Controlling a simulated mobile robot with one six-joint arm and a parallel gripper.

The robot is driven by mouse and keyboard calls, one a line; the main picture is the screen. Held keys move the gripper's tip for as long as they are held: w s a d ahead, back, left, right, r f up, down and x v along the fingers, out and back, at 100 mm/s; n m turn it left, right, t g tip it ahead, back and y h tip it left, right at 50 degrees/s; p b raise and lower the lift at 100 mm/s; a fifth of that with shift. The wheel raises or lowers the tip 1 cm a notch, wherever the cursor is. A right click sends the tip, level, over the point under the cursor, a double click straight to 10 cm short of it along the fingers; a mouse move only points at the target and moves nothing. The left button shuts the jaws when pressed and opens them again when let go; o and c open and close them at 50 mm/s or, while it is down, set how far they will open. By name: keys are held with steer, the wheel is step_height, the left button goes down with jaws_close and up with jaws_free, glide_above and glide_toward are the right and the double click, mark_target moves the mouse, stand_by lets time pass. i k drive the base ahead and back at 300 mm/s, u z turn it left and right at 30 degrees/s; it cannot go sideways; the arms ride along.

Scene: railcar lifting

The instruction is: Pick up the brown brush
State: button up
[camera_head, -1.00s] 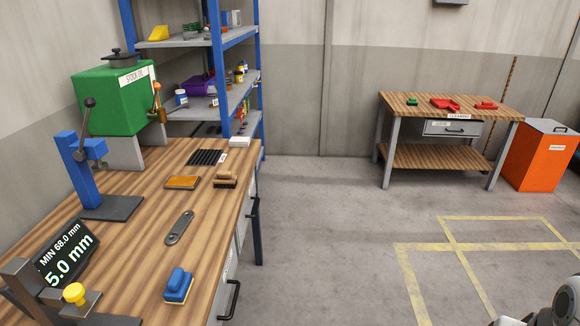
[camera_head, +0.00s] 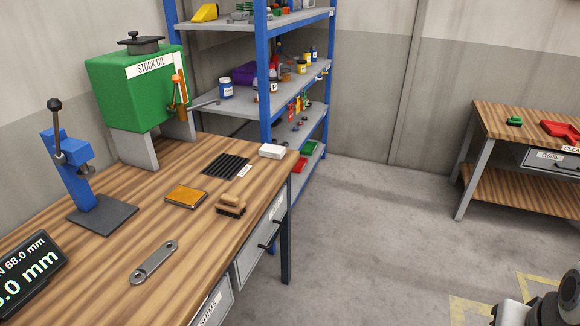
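The brown brush (camera_head: 231,205) lies on the wooden workbench (camera_head: 130,224), near its right edge. It has a light brown wooden top and dark bristles underneath. It sits to the right of a flat orange-yellow pad (camera_head: 186,196). Part of my arm shows at the bottom right corner, far from the brush. My gripper's fingers are not in view.
A black ribbed mat (camera_head: 225,164) and a white box (camera_head: 272,151) lie behind the brush. A grey metal link (camera_head: 154,262) lies in front. A green oil tank (camera_head: 135,92) and blue press (camera_head: 68,163) stand left. The floor (camera_head: 350,235) right of the bench is clear.

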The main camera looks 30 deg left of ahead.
mark_target(230, 205)
steer(key=u, duration=0.65)
steer(key=i, duration=1.25)
steer(key=u, duration=1.1)
steer(key=i, duration=0.55)
steer(key=u, duration=0.25)
steer(key=k, duration=0.75)
steer(key=u, duration=0.2)
steer(key=i, duration=0.75)
